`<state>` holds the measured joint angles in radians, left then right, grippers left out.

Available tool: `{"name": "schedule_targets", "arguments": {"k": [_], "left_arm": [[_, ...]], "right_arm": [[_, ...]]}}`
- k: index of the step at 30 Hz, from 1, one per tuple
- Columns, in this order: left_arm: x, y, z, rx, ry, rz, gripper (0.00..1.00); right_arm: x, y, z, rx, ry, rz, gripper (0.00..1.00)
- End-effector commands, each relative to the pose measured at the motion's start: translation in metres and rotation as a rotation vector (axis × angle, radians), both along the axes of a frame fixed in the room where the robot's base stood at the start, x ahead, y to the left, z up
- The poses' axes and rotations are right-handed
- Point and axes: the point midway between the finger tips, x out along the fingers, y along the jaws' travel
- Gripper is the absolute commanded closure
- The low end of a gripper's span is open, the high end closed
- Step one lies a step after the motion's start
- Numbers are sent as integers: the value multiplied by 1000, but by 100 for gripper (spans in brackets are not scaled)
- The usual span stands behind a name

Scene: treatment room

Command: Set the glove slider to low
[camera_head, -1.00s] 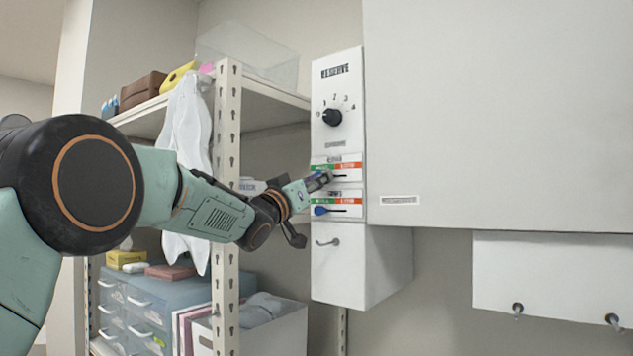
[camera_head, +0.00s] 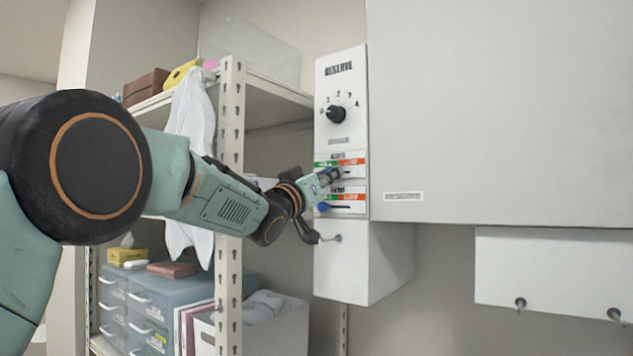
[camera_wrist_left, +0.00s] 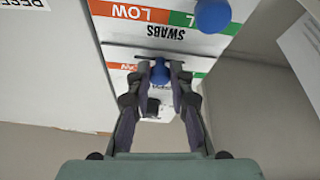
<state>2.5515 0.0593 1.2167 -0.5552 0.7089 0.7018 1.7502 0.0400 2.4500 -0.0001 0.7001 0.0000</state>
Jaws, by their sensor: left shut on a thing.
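The white dispenser panel (camera_head: 338,140) has two sliders, each with a green strip at left and an orange one at right. My left gripper (camera_head: 330,176) is at the upper slider and mostly hides its knob in the head view. In the wrist view, which is upside down, my left gripper (camera_wrist_left: 161,68) is shut on this blue knob (camera_wrist_left: 160,73), around the middle of its slot. The orange side there reads LOW. The upper slider's name is hidden or unreadable. The lower slider, labelled SWABS (camera_wrist_left: 177,33), has a blue knob (camera_head: 323,207) at its green end. My right gripper is out of view.
A rotary dial (camera_head: 336,114) sits above the sliders, and a small hook (camera_head: 337,238) is below. A shelf post (camera_head: 231,150) stands close behind my left arm. A large white cabinet (camera_head: 490,110) fills the right side.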

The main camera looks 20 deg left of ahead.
Motion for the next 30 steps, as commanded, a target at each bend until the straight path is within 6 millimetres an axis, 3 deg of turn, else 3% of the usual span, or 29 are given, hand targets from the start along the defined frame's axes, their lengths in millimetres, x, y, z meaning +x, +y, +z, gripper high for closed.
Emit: {"name": "schedule_targets", "arguments": {"k": [4, 13, 14, 21, 30], "left_arm": [[-9, -20, 2, 2, -12, -2, 100], [-10, -24, 4, 3, -12, -3, 100], [-10, -23, 4, 3, -12, -3, 79], [-9, -23, 2, 2, -7, -2, 58], [-9, -22, 0, 0, -4, -1, 56]], "right_arm": [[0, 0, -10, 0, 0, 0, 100], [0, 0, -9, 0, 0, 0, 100], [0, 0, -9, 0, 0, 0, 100], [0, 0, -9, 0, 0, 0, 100], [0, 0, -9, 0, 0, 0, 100]]}}
